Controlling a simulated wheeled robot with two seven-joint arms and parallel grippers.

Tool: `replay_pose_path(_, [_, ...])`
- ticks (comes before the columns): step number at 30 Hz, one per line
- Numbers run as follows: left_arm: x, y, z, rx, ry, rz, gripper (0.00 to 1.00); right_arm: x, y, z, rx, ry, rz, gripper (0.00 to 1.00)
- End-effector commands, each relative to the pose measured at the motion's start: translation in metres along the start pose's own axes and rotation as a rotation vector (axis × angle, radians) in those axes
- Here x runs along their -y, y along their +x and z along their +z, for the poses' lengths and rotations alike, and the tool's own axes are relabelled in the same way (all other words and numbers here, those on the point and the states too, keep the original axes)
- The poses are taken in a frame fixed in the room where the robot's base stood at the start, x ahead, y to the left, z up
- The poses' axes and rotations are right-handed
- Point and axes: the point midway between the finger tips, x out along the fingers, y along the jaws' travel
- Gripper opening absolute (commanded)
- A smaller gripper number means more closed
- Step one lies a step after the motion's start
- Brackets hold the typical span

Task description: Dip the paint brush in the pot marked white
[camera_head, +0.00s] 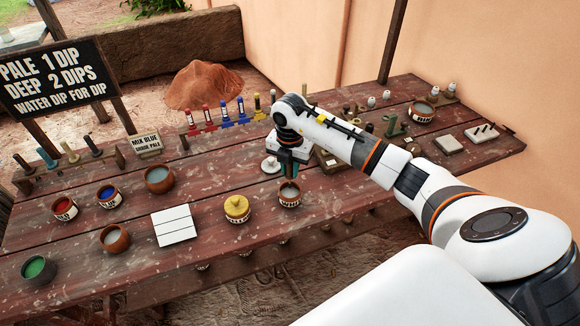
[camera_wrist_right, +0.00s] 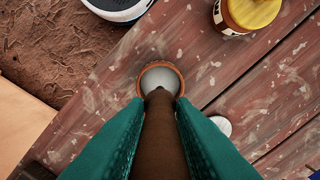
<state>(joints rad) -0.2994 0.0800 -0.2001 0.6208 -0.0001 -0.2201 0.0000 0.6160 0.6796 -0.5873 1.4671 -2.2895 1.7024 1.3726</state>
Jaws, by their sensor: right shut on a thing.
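My right gripper (camera_head: 288,168) points down with teal fingers, just above a small terracotta pot (camera_head: 289,199) near the table's front edge. The pot's label is too small to read for certain. In the right wrist view, the gripper (camera_wrist_right: 155,125) is shut on the brown handle of the paint brush (camera_wrist_right: 158,130). The brush runs toward the same pot (camera_wrist_right: 181,76), which holds pale grey-white paint. The brush's far end overlaps the pot's near rim and paint; I cannot tell whether it touches the paint. My left gripper is not in view.
Red (camera_head: 64,208), blue (camera_head: 109,196) and green (camera_head: 39,269) paint pots stand at the left. A sign (camera_head: 52,78) rises behind them.

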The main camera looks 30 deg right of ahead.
Motion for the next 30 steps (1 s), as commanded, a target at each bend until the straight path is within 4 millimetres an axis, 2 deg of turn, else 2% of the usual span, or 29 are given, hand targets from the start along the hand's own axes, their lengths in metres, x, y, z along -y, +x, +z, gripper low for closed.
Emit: replay_pose_path(30, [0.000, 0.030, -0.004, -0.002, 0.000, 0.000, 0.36, 0.000, 0.041, 0.000, 0.000, 0.000, 0.000, 0.03])
